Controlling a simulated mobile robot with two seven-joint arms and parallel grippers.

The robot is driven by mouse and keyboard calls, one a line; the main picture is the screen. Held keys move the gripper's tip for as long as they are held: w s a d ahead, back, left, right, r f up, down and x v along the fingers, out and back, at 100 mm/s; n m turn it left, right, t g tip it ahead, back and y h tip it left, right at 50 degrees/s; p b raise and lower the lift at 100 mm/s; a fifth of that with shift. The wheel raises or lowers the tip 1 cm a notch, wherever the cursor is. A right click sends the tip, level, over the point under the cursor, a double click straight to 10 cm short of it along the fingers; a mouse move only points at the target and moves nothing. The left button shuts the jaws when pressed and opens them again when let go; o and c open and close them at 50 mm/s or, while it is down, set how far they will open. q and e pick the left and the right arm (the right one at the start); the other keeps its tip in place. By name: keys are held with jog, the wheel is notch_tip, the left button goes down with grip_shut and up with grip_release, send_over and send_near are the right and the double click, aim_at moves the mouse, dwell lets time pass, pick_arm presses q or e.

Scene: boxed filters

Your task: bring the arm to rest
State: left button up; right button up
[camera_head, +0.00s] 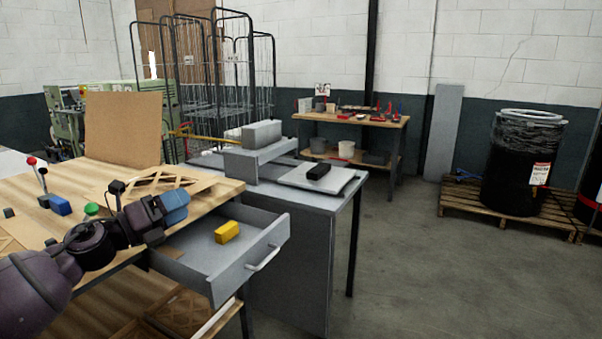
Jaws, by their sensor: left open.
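My left arm comes in from the lower left over the wooden workbench (28,232). Its blue-ended gripper (176,207) is open, beside the back left of the pulled-out grey drawer (262,262). The fingertips are small and hard to make out. A yellow block (227,232) lies inside the drawer, to the right of the gripper and apart from it. My right gripper is not in view.
A blue block (60,206) and a green round piece (91,208) are on the bench near my arm. A brown board (123,128) stands behind.

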pick_arm(q)
jog(key=s+a+f+n+t+y, duration=0.15)
jog(key=s+f+n+y, duration=0.35)
jog(key=f+n, duration=0.7)
jog(key=s+f+n+t+y, duration=0.2)
jog(key=s+f+n+y, duration=0.3)
jog(key=f+n, duration=0.65)
jog(key=s+f+n+g+y, duration=0.2)
jog(key=s+f+n, duration=0.3)
jog(key=s, duration=0.8)
jog(key=s+a+f+n+g+y, duration=0.1)
jog(key=s+f+n+g, duration=0.3)
jog(key=s+f, duration=0.8)
jog(key=shift+s+f+n+y, duration=0.3)
jog(key=shift+s+n+y, duration=0.4)
jog(key=shift+n, duration=0.45)
